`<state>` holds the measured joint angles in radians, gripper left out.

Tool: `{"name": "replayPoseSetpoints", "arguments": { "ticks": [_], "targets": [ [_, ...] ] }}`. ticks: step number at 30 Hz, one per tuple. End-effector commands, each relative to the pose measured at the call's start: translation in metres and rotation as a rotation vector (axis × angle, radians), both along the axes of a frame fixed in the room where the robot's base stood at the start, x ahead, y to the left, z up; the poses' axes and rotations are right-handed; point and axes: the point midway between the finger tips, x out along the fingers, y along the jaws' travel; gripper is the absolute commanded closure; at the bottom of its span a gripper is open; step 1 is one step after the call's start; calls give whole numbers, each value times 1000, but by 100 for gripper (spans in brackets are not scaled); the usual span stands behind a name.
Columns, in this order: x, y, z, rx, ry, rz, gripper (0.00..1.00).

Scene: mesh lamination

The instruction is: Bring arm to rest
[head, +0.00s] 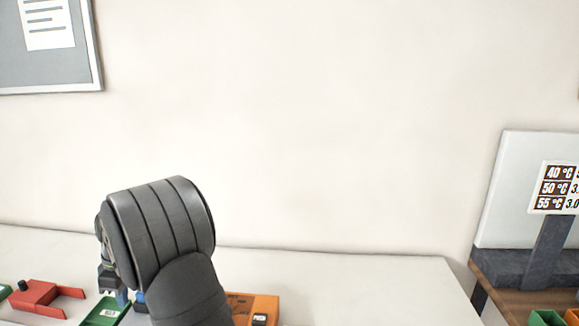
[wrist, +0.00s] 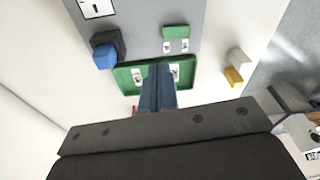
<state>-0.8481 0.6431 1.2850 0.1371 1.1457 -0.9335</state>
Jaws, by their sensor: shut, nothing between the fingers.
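My gripper (wrist: 160,70) points down in the wrist view, its two blue fingers together and empty. The fingers overlap a green tray (wrist: 126,78) that holds white pieces with dark marks (wrist: 174,70); whether they touch it I cannot tell. In the head view my dark arm hides most of the gripper, and a green tray (head: 106,311) shows just beside it at the table's left part.
A red fixture (head: 40,297) is on the white table (head: 370,280) at left; an orange box (head: 264,306) is right of my arm. A temperature sign (head: 556,188) stands at right. The wrist view shows a blue-topped knob (wrist: 104,55) and a yellow-white block (wrist: 235,72).

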Motion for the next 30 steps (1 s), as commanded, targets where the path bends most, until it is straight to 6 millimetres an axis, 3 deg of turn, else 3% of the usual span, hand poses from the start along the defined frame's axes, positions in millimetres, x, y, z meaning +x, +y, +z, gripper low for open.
{"name": "replayPoseSetpoints", "arguments": {
  "ticks": [18,30],
  "targets": [
    [50,-11,-1,25,65,380,100],
    [59,-14,0,39,78,465,100]
  ]
}}
